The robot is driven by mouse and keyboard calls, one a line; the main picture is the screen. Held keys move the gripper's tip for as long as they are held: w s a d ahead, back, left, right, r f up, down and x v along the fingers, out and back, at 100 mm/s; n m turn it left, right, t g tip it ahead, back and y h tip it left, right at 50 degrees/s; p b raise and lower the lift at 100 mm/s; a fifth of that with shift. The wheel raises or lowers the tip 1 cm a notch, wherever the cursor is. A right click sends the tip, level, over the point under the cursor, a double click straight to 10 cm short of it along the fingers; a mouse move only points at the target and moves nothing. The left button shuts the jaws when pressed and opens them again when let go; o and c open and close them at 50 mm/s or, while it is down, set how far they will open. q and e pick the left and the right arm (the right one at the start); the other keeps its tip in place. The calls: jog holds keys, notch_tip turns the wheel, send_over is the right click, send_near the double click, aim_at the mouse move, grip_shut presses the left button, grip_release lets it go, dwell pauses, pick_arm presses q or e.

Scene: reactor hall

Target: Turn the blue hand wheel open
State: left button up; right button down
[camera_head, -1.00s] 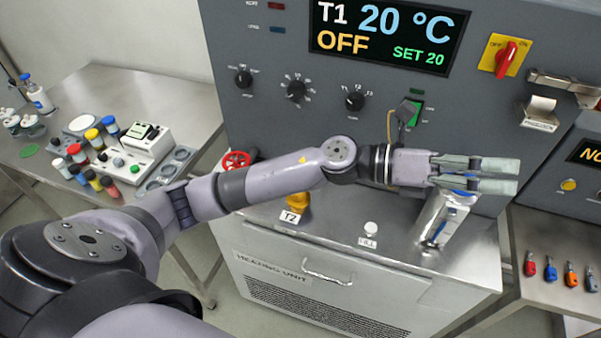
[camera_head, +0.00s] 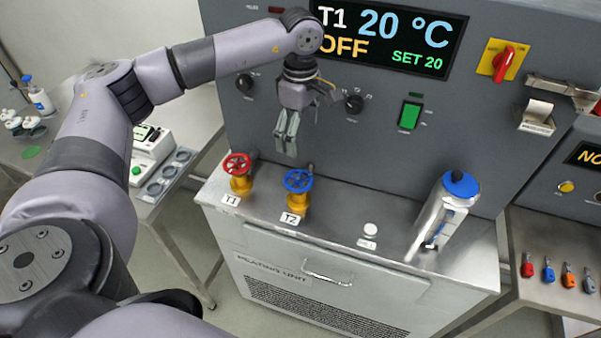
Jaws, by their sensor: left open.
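The blue hand wheel (camera_head: 298,181) sits on a yellow valve body (camera_head: 297,202) labelled T2, on top of the heating unit. My left gripper (camera_head: 286,153) hangs in front of the grey panel, pointing down, above and slightly left of the blue wheel. Its fingers are apart from the wheel and hold nothing. The gap between the fingers looks narrow from here. My right gripper is not in view.
A red hand wheel (camera_head: 237,164) labelled T1 stands left of the blue one. A steel vessel with a blue cap (camera_head: 460,184) stands at the right of the unit's top (camera_head: 390,262). The display (camera_head: 388,38) reads OFF. Coloured padlocks (camera_head: 549,270) lie far right.

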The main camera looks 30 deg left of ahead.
aim_at(300, 179)
pick_arm(q)
notch_tip(300, 179, down, 13)
jog(key=p, duration=0.4)
jog(key=shift+f+p, duration=0.1)
jog(key=shift+p, duration=0.2)
jog(key=shift+f, duration=0.7)
jog(key=shift+c, duration=0.3)
jog(key=c, duration=1.1)
